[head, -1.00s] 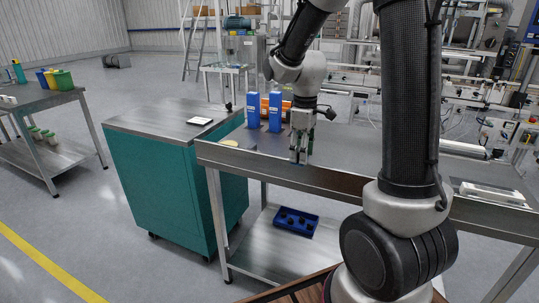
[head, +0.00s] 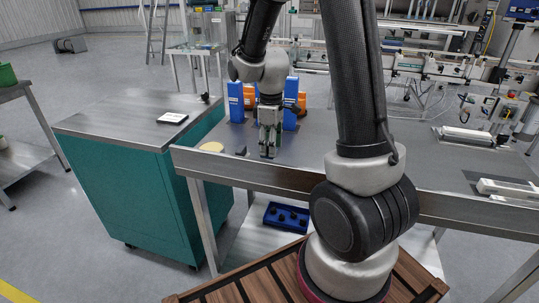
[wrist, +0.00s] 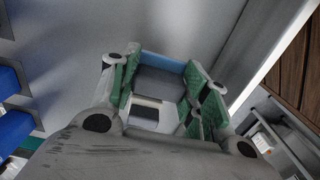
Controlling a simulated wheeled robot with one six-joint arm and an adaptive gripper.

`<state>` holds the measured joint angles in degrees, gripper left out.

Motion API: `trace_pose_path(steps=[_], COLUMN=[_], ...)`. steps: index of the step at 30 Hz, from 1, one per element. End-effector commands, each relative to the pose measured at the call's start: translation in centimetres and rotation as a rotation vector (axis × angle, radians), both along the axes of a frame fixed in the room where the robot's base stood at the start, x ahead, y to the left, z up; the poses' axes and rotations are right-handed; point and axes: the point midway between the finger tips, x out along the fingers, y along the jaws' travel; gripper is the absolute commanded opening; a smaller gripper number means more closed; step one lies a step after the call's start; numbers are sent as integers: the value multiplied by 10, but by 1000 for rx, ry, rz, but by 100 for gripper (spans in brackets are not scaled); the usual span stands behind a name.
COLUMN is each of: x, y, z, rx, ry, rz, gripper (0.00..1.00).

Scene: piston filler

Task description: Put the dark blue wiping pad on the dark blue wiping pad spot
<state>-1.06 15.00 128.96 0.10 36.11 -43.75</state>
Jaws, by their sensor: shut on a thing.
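My gripper (head: 268,150) is low over the front part of the grey steel table (head: 330,145), near its front edge. In the wrist view my gripper (wrist: 165,90) has its green-sided fingers shut on a dark grey-blue block, which I take as the wiping pad (wrist: 160,82). A lighter blue strip shows along its far edge. In the head view the pad is mostly hidden by the fingers, and I cannot tell whether it touches the table. I cannot make out a dark blue spot on the table.
Two blue upright boxes (head: 236,102) stand behind my gripper, with orange things beside them. A tan disc (head: 211,146) and a small dark object (head: 241,151) lie to its left. A blue bin (head: 286,217) is on the lower shelf. A teal cabinet (head: 150,190) stands left.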

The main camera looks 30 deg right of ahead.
Motion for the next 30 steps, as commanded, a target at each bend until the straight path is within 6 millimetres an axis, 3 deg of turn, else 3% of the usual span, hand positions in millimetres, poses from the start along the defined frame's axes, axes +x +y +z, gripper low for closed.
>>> trace_pose_path(steps=[9, 20, 21, 24, 30], x=[0, 0, 0, 0, 0], y=[0, 0, 0, 0, 0], z=[-39, -42, -42, -42, -42], rx=[0, 0, 0, 0, 0], ry=[0, 0, 0, 0, -1], rz=[0, 0, 0, 0, 0], gripper=[23, 23, 51, 67, 67])
